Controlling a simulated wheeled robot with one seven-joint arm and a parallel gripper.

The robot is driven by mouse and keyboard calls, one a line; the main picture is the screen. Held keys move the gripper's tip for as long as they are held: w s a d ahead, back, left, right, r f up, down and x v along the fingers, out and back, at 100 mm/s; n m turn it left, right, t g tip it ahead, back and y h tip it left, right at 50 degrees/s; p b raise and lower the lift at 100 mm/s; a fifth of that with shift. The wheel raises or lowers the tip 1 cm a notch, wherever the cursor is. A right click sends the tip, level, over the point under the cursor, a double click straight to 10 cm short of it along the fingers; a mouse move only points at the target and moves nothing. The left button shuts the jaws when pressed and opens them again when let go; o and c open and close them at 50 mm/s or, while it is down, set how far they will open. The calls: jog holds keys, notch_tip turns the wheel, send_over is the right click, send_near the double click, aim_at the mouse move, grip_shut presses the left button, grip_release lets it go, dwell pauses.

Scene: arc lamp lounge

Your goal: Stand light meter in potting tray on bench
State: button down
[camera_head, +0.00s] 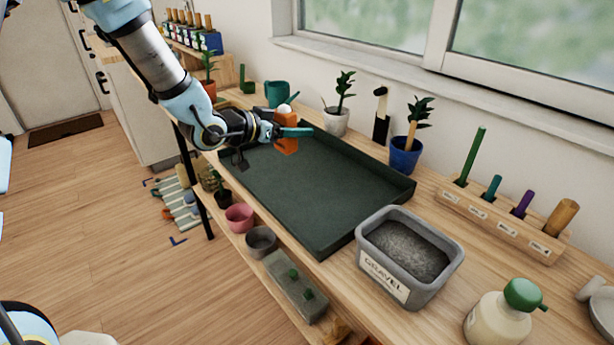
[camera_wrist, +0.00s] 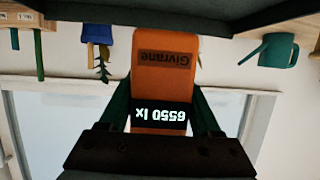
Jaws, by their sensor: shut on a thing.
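The light meter (camera_head: 287,138) is an orange block with a pale dome on top, at the far end of the potting tray. In the wrist view the light meter (camera_wrist: 163,65) shows a "Givrane" label and a display reading 6550 lx, upside down in the picture. My gripper (camera_head: 290,133) is shut on it, with dark green fingers on both its sides. The potting tray (camera_head: 310,190) is dark green, wide and shallow, on the wooden bench (camera_head: 440,215). The meter looks upright over the tray's far part; I cannot tell whether its base touches the tray floor.
A grey gravel tub (camera_head: 408,255) stands at the tray's near right end. A blue pot (camera_head: 405,155), a white pot (camera_head: 336,121) and a green watering can (camera_head: 278,94) stand behind the tray. A wooden tool rack (camera_head: 500,225) is at right. The tray's middle is empty.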

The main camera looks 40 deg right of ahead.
aim_at(297, 124)
jog(key=shift+s+d+r+m+g, duration=0.2)
jog(key=shift+s+d+r+g, duration=0.1)
jog(key=shift+s+d, duration=0.25)
jog(key=shift+s+d+r+m+g, duration=0.25)
jog(key=shift+s+d, duration=0.15)
jog(key=shift+s, duration=0.2)
notch_tip(297, 124, down, 5)
jog(key=shift+s+d+r+p, duration=0.1)
jog(key=shift+s+p, duration=0.05)
jog(key=shift+p, duration=0.25)
jog(key=shift+f+p, duration=0.45)
jog(key=shift+f, duration=2)
